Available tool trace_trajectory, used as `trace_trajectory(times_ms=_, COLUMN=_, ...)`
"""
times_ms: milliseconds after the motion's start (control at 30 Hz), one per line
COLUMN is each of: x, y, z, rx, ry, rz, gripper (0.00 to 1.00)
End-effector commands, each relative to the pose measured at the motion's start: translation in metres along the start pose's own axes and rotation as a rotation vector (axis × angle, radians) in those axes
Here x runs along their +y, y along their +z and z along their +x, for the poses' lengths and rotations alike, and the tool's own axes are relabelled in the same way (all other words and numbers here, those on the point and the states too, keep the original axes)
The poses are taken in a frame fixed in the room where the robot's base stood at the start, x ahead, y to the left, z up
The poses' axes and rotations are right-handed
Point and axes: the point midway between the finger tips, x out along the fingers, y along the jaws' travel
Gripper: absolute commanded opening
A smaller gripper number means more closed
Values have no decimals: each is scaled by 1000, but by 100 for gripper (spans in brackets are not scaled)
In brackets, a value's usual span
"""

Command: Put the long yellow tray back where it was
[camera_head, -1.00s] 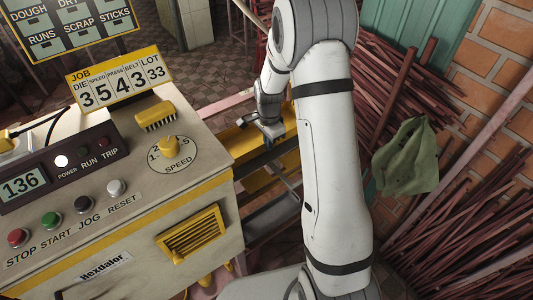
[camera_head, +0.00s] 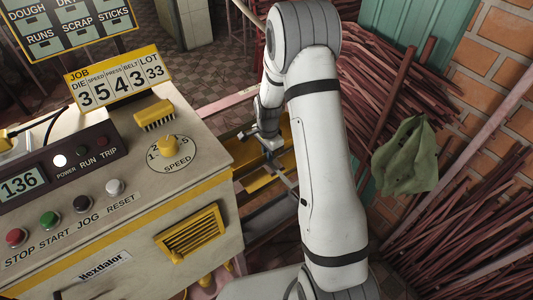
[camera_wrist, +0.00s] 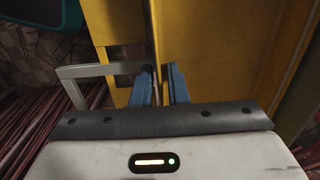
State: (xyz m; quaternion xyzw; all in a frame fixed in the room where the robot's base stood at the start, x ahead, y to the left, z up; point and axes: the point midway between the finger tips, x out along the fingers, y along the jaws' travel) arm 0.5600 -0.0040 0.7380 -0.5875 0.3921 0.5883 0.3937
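The long yellow tray (camera_head: 283,159) shows in the head view beyond the right side of the machine, partly hidden by my arm. In the wrist view its yellow surfaces (camera_wrist: 205,40) fill much of the upper middle and right. My gripper (camera_head: 268,143) is at the tray, with its fingertips hard to make out in the head view. In the wrist view the blue fingers of my gripper (camera_wrist: 160,82) are close together, one on each side of a thin upright yellow wall. They look shut on that wall. The far end of the tray is out of view.
The control cabinet (camera_head: 122,228) stands at left, with a yellow brush (camera_head: 154,115) on top. A grey metal frame (camera_wrist: 72,85) is close beside the fingers. Bundles of reddish sticks (camera_head: 390,95) and a green cloth (camera_head: 405,157) are at right.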

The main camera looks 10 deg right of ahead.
Motion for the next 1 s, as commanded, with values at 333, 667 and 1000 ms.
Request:
trace_trajectory(times_ms=333, x=0, y=0, z=-1, rx=0, ry=0, rz=-1, gripper=24)
trace_trajectory(times_ms=667, x=-1, y=0, z=-45, rx=2, ry=-5, rz=-1, gripper=24)
trace_trajectory(times_ms=1000, x=-1, y=0, z=-109, rx=1, ry=-2, rz=-1, gripper=24)
